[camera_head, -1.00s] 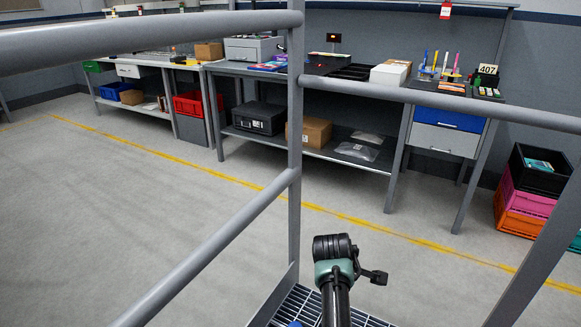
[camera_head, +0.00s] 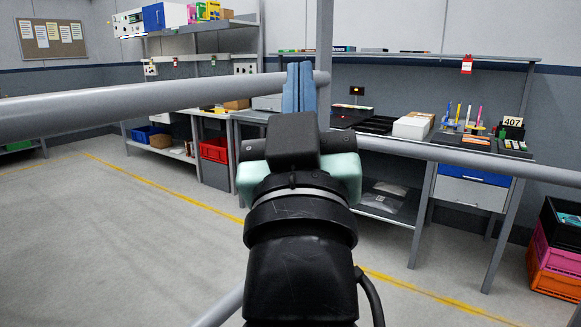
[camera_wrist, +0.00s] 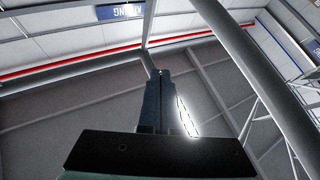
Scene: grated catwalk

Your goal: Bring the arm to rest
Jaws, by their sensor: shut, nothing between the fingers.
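My gripper (camera_head: 299,88) stands raised in the middle of the head view, its blue-grey fingers pointing up and pressed together with nothing between them. The black wrist and pale green housing below it hide part of the workbench behind. In the wrist view the shut fingers (camera_wrist: 161,95) point toward the ceiling and wall. The fingers overlap the grey railing (camera_head: 130,107) in the head view; I cannot tell whether they touch it.
A thick rail (camera_wrist: 245,65) passes close to the right of the fingers in the wrist view. Beyond the railing are a workbench (camera_head: 452,157) with tools, stacked crates (camera_head: 556,245) at right and shelving (camera_head: 195,27). Open floor (camera_head: 110,240) lies at left.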

